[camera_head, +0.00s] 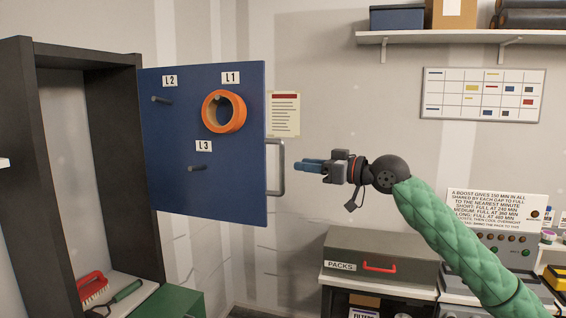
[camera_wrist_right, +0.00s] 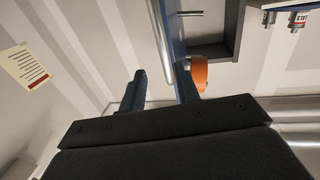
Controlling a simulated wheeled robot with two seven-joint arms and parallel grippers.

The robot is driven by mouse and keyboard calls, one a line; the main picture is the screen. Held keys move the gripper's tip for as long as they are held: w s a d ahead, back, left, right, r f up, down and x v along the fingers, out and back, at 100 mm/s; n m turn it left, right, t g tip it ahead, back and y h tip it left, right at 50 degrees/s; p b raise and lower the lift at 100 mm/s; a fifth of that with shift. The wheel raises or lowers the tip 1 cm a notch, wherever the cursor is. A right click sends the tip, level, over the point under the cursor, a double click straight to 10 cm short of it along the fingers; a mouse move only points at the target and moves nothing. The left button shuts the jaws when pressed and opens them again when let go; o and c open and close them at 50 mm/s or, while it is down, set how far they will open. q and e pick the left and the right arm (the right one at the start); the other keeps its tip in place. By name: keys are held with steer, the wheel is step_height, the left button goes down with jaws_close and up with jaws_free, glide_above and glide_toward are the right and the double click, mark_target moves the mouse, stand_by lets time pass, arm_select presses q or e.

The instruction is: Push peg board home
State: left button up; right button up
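The peg board (camera_head: 205,190) is a blue panel standing out from the dark cabinet frame at the left. It has pegs labelled L1, L2 and L3, and a grey upright handle (camera_head: 281,170) on its right edge. An orange ring (camera_head: 210,112) hangs at L1; the pegs at L2 and L3 are bare. My right gripper (camera_head: 302,165) is just right of the handle, apart from it in the head view. In the right wrist view its fingers (camera_wrist_right: 160,88) are spread, with the handle bar (camera_wrist_right: 160,38) ahead between them. My left gripper is not in view.
The dark cabinet (camera_head: 103,120) stands open at the left, with a red brush (camera_head: 92,287) at its bottom. A green box (camera_head: 172,302) is below the board. A grey PACKS case (camera_head: 380,262) sits on the bench at right. A shelf (camera_head: 465,36) is above.

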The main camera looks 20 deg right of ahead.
mark_target(284, 161)
steer(key=shift+w+a+r+p, duration=0.1)
steer(key=shift+a+r+p, duration=0.2)
steer(key=shift+a, duration=0.25)
steer(key=shift+w+a+r+p, duration=0.1)
steer(key=shift+a+r+p, duration=0.15)
steer(key=shift+a, duration=0.3)
steer(key=p+x, duration=0.2)
steer(key=x, duration=0.1)
steer(key=p+x, duration=0.1)
steer(key=shift+w+f, duration=0.3)
steer(key=shift+w, duration=0.3)
steer(key=shift+a, duration=0.4)
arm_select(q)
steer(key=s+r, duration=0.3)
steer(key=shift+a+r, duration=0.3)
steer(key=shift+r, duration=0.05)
arm_select(e)
steer(key=shift+w, duration=0.1)
steer(key=shift+d, duration=0.15)
jaws_close()
